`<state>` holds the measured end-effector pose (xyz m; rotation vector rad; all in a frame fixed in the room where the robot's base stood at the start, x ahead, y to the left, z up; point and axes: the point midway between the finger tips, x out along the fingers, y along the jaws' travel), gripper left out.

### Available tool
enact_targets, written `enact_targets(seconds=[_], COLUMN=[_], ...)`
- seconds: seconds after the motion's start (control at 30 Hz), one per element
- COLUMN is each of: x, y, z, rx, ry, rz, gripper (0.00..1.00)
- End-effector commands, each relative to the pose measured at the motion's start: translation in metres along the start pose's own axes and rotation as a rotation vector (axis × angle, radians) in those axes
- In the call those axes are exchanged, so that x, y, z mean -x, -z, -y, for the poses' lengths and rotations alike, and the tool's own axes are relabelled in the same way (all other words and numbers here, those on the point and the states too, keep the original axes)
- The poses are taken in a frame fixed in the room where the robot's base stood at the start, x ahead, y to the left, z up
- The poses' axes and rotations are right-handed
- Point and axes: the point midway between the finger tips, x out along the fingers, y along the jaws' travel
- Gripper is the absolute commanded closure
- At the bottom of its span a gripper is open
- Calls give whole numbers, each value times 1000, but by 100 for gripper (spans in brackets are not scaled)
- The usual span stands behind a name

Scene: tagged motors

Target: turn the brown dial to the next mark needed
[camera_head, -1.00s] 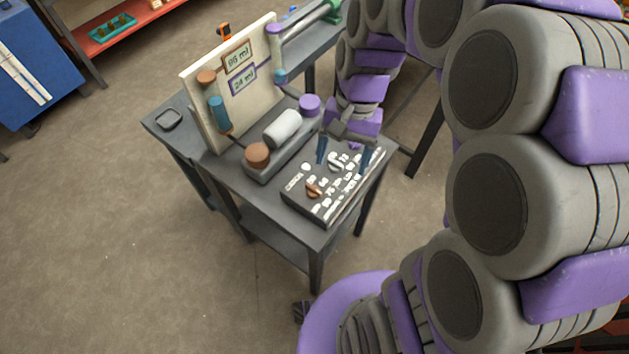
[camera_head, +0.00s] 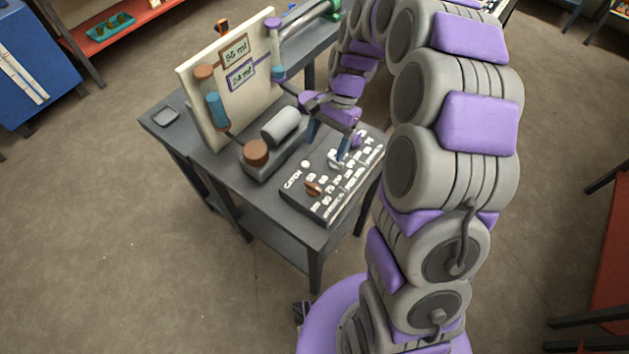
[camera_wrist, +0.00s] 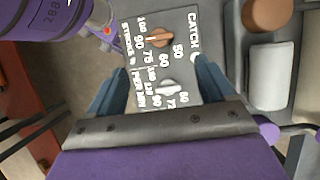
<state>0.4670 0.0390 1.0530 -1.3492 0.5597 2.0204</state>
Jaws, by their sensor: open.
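The brown dial (camera_head: 313,188) sits on the dark control panel (camera_head: 326,219). In the wrist view the brown dial (camera_wrist: 160,37) has an orange pointer line directed left, seemingly toward 90; marks 50, 60, 75, 90 and 100 ring it. A white dial (camera_wrist: 168,88) sits beside it, also visible in the head view (camera_head: 335,161). My gripper (camera_head: 329,142) is open and empty over the panel's far part. In the wrist view its blue fingers (camera_wrist: 160,88) flank the white dial, with the brown dial beyond the fingertips. Contact with the panel cannot be told.
A white board (camera_head: 205,110) stands behind, with a brown-framed card (camera_head: 235,53) seeming to read 96 ml and a purple-framed card (camera_head: 241,75) reading 24 ml. A pump unit with a brown cap (camera_head: 256,152) and grey cylinder (camera_head: 281,126) stands left of the panel.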

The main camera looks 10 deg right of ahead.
Motion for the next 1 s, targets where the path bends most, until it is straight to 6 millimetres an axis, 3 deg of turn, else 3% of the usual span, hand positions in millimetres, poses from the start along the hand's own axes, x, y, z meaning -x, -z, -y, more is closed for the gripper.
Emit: enact_targets(seconds=[0.3, 0.53, 0.73, 1.0], x=[-67, -106, -125, -128], y=[0, 0, -1, 0], z=[-2, -1, -1, 0], rx=[1, 0, 1, 1], ry=[-6, -2, -2, 0], rz=[4, 2, 2, -1], gripper=[17, 17, 17, 17])
